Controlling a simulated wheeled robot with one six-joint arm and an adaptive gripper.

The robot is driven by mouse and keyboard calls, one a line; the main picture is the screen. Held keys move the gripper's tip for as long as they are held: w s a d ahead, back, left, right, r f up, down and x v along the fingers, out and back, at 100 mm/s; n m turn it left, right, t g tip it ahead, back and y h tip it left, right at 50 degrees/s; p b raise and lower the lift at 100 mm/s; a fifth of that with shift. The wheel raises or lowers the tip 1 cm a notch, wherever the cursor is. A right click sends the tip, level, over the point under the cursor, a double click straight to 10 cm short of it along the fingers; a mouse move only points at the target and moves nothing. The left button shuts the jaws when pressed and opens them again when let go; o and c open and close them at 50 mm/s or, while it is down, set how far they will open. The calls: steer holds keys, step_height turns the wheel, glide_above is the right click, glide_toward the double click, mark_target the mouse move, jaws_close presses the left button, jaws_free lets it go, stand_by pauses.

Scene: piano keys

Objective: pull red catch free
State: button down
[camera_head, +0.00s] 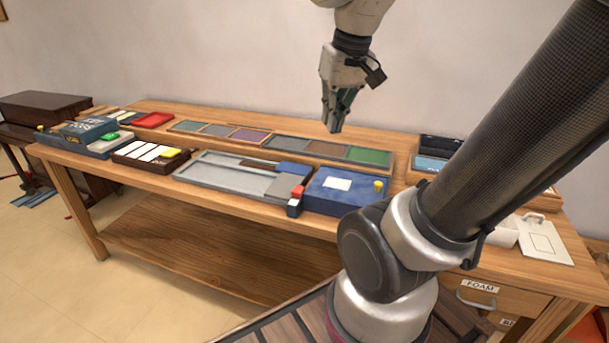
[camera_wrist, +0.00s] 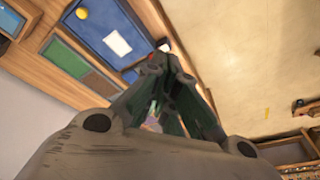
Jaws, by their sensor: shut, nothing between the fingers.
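The red catch (camera_head: 297,191) is a small red block at the left edge of the blue box (camera_head: 344,196), next to a grey tray. In the wrist view a bit of red (camera_wrist: 151,56) shows just beyond the fingertips, mostly hidden by them. The blue box (camera_wrist: 88,28) shows there too, with a white label and a yellow knob. My gripper (camera_head: 334,130) hangs pointing down above the back of the table, clear of the catch. Its fingers are together and empty, with the tips meeting in the wrist view (camera_wrist: 162,62).
The grey tray (camera_head: 205,178) has a blue end piece (camera_head: 293,170) beside the blue box. Coloured panels (camera_head: 368,157) lie behind. Piano keys (camera_head: 150,152) and a red tray (camera_head: 153,119) are further left. My arm covers part of the table's right side.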

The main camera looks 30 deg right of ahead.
mark_target(298, 191)
steer(key=w+d+f+m+g, duration=0.1)
steer(key=w+d+f+m, duration=0.1)
steer(key=w, duration=0.4)
steer(key=w+d+f+m+g, duration=0.2)
steer(key=w, duration=0.4)
steer(key=w+d+f+m+g+y, duration=0.1)
steer(key=w+d+f+m, duration=0.3)
steer(key=w+f, duration=0.6)
steer(key=shift+d+f+g+y, duration=0.45)
steer(key=shift+d+f, duration=0.25)
steer(key=shift+d, duration=0.2)
steer(key=shift+w, duration=0.1)
steer(key=x, duration=0.9)
steer(key=shift+a+f, duration=0.1)
steer(key=shift+f, duration=0.05)
steer(key=shift+s+a+f, duration=0.15)
steer(key=shift+s+a, duration=0.3)
steer(key=shift+a, duration=0.15)
steer(key=shift+s+a+f, duration=0.2)
steer(key=shift+s+a, duration=0.25)
steer(key=shift+a, duration=0.2)
steer(key=shift+s+a, duration=0.35)
steer(key=shift+a, duration=0.05)
